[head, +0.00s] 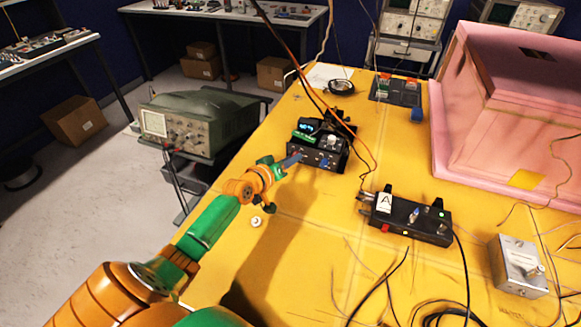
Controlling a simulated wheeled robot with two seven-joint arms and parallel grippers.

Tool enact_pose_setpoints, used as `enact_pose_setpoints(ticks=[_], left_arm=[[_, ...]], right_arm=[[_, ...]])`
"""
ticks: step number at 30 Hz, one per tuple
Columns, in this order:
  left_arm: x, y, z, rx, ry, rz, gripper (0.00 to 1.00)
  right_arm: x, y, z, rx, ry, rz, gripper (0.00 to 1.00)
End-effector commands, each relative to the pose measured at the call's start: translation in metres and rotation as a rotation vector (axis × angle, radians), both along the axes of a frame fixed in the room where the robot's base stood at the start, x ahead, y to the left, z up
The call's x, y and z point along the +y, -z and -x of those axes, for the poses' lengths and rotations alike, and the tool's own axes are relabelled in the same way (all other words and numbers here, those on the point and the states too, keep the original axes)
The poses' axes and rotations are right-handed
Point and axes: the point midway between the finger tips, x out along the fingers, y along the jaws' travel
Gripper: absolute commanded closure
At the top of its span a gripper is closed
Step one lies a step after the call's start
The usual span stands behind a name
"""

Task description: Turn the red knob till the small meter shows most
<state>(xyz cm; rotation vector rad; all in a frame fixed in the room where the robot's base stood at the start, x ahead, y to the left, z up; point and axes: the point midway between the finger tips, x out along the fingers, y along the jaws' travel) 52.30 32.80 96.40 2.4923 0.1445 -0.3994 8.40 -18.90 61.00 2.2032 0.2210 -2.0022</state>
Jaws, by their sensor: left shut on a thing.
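A black instrument box (333,152) stands near the left edge of the yellow table. It carries a small lit meter (306,127) with a blue readout, too small to read. My left gripper (291,160) reaches in from the lower left and is shut at the left end of the box's front, where it holds the red knob; the fingers hide the knob, so its colour and angle do not show. A blue knob (324,162) shows further right on the same front. My right gripper is not in view.
A second black box (410,220) marked A, with a red part at its left end, stands to the right. A grey metal box (517,265) and loose cables lie nearer. A pink foam enclosure (510,110) fills the back right. A small white round item (256,221) lies beside my arm.

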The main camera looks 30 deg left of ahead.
Motion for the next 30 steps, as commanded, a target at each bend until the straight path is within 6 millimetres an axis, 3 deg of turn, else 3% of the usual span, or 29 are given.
enact_pose_setpoints(ticks=[1,10,30], left_arm=[[0.0,0.009,0.001,-0.002,0.002,0.029,1.0],[0.0,0.007,0.001,-0.037,0.003,0.179,1.0],[0.0,0.004,0.001,-0.051,0.004,0.239,1.0]], right_arm=[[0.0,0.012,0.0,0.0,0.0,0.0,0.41],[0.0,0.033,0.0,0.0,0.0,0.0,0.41],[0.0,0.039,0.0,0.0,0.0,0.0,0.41]])
